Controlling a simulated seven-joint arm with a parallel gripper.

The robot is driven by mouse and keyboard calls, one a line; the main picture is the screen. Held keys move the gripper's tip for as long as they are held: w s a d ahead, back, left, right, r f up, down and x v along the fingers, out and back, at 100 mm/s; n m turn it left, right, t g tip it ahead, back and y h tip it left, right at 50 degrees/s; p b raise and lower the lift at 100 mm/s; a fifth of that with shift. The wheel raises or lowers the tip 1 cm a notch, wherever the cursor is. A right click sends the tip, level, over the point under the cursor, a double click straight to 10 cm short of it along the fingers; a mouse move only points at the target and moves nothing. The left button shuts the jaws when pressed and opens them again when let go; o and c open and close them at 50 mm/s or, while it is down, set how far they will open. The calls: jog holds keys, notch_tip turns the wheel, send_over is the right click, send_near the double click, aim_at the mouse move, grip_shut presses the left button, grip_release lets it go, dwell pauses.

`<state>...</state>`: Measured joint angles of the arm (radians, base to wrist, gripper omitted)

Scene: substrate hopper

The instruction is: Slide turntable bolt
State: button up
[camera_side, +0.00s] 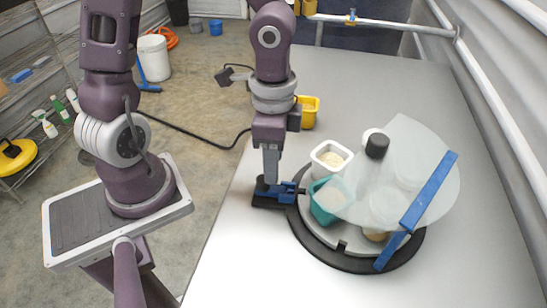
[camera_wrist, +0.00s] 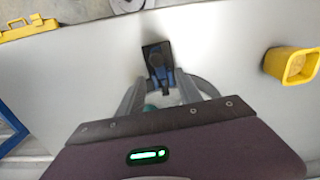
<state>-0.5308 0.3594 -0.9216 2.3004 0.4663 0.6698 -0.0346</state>
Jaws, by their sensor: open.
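The turntable (camera_side: 327,234), a grey disc on a black round base, stands on the grey table. The bolt (camera_side: 288,188), a blue piece on a black mount (camera_side: 266,202), sits at its left edge. My gripper (camera_side: 269,181) points down right at the bolt; whether it touches cannot be told. In the wrist view the dark bolt mount with blue parts (camera_wrist: 158,60) lies just beyond and between my open fingers (camera_wrist: 160,90). Nothing is seen held. The fingers hide part of the bolt in the side view.
The turntable carries a white cup (camera_side: 328,152), a teal cup (camera_side: 322,212) and others under a translucent cover (camera_side: 425,150) with a blue strip (camera_side: 430,192) and black knob (camera_side: 377,146). A yellow bin (camera_side: 310,112) stands behind my gripper. The table's front is clear.

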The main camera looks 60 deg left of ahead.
aim_at(263, 178)
jog(key=shift+s+a, duration=0.25)
jog(key=shift+s+a+f, duration=0.3)
jog(key=shift+s+a, duration=0.1)
jog(key=shift+s, duration=0.2)
notch_tip(263, 178, down, 3)
jog(key=shift+f, duration=0.75)
jog(key=c, duration=0.9)
